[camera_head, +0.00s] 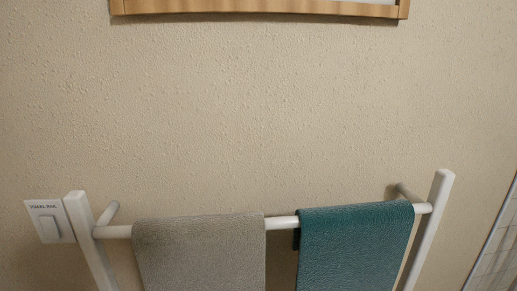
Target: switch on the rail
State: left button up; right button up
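A white towel rail (283,223) stands out from the wall in the lower part of the head view, with a white upright at each end. A white switch plate (37,207) labelled "TOWEL RAIL" is on the wall just left of the left upright (84,228). Its rocker (49,228) sits in the lower middle of the plate; I cannot tell which way it is set. Neither of my grippers is in view.
A grey-beige towel (200,255) and a teal towel (355,250) hang over the bar. A wood-framed item (260,7) is on the wall at the top. White tiles (498,255) show at the lower right. The wall between is bare.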

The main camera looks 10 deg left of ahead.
aim_at(50, 223)
jog(key=u, duration=1.75)
jog(key=k+l+u, duration=0.1)
jog(key=k+l, duration=0.1)
jog(key=k, duration=0.1)
